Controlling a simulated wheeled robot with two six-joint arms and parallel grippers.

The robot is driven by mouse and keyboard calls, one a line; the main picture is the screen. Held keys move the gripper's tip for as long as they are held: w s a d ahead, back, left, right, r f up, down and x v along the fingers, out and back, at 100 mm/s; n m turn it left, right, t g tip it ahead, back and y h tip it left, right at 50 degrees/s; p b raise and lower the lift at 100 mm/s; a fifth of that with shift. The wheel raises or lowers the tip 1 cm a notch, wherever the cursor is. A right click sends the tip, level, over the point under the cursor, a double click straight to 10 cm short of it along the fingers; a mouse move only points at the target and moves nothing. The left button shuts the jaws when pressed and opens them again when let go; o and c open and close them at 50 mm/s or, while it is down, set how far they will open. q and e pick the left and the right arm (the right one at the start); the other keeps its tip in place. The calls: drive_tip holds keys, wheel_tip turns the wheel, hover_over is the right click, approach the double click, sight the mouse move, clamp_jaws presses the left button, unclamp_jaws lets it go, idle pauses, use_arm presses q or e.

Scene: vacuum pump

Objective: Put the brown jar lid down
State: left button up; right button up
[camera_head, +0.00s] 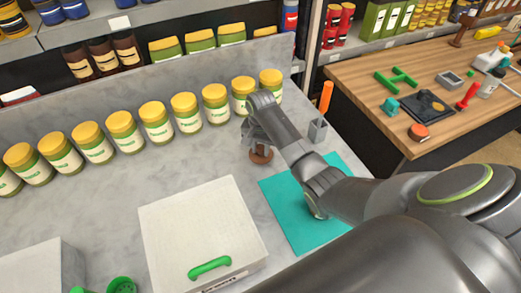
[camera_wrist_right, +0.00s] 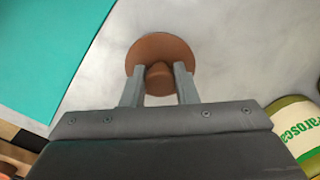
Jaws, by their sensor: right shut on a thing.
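The brown jar lid (camera_head: 261,155) shows in the head view at or just above the grey counter, in front of the row of jars. I cannot tell whether it touches the counter. In the right wrist view the lid (camera_wrist_right: 150,45) is a round brown disc with a knob in the middle. My right gripper (camera_head: 260,142) is over the lid. In the wrist view its two fingers (camera_wrist_right: 160,76) are on either side of the knob, shut on it. My left gripper is not in view.
Several green jars with yellow lids (camera_head: 187,113) stand in a row behind. A teal mat (camera_head: 300,225) lies in front to the right. A grey holder with an orange-handled tool (camera_head: 318,130) stands to the right. A white box with a green handle (camera_head: 195,220) is nearer left.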

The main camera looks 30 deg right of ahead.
sight(261, 147)
drive_tip(key=shift+f, duration=1)
drive_tip(key=o, duration=0.9)
drive_tip(key=shift+f, duration=0.1)
drive_tip(key=shift+o, duration=0.2)
wheel_tip(261, 147, up, 10)
drive_tip(key=shift+w+f+b, duration=0.1)
drive_tip(key=shift+f+b, duration=0.05)
drive_tip(key=shift+b, duration=1)
drive_tip(key=shift+r+p, duration=1.35)
drive_tip(key=shift+p, duration=0.05)
drive_tip(key=shift+f, duration=0.1)
